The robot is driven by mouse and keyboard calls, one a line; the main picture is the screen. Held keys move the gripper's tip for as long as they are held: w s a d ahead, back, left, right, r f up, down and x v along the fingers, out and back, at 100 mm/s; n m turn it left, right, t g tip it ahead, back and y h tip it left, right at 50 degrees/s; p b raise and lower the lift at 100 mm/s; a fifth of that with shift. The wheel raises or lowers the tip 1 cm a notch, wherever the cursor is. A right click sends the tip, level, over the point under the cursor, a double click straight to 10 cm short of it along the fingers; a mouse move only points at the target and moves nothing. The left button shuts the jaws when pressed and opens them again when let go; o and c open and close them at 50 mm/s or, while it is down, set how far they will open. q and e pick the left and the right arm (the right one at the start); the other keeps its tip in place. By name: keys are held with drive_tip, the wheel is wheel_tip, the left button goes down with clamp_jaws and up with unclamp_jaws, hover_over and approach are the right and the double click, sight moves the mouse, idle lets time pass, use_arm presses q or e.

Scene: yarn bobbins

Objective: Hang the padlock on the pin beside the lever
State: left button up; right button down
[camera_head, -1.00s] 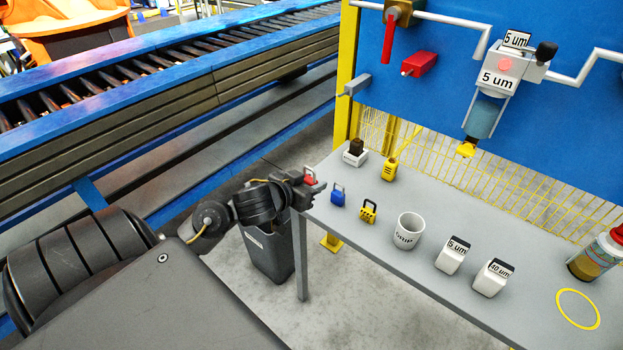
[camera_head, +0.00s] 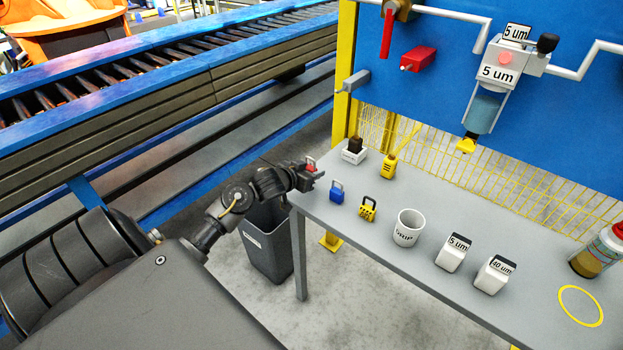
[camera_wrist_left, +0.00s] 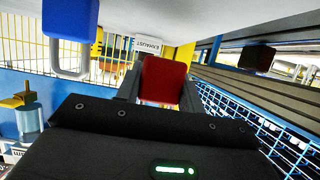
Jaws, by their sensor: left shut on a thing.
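My left gripper (camera_head: 316,176) is shut on a red padlock (camera_head: 310,165) at the near left corner of the table. In the left wrist view the padlock's red body (camera_wrist_left: 163,80) sits between the two fingers; its shackle cannot be made out. On the blue panel a red lever (camera_head: 387,35) hangs from a brass valve. To its lower right is a red block (camera_head: 420,59) with a pale pin tip, and to its lower left a grey peg (camera_head: 355,82) sticks out. Both are apart from the padlock. My right gripper is not in view.
A blue padlock (camera_head: 337,196) and a yellow padlock (camera_head: 368,210) stand close to my left gripper. Behind are a small white box (camera_head: 354,157) and a yellow tagged item (camera_head: 388,166). A cup (camera_head: 408,229) and two white filter boxes stand rightward. A bin (camera_head: 267,245) stands below.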

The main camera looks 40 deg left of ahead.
use_arm(q)
drive_tip(key=shift+w+a+f, duration=0.15)
drive_tip(key=shift+w+f, duration=0.05)
drive_tip(key=shift+f, duration=0.1)
drive_tip(key=shift+w+a+f, duration=0.1)
drive_tip(key=shift+f, duration=0.55)
drive_tip(key=shift+w+a+f, duration=0.1)
drive_tip(key=shift+f, duration=0.5)
drive_tip(key=shift+f+p, duration=0.1)
drive_tip(key=shift+p, duration=0.6)
drive_tip(key=shift+f, duration=0.3)
drive_tip(key=shift+f, duration=0.15)
drive_tip(key=o, duration=1.1)
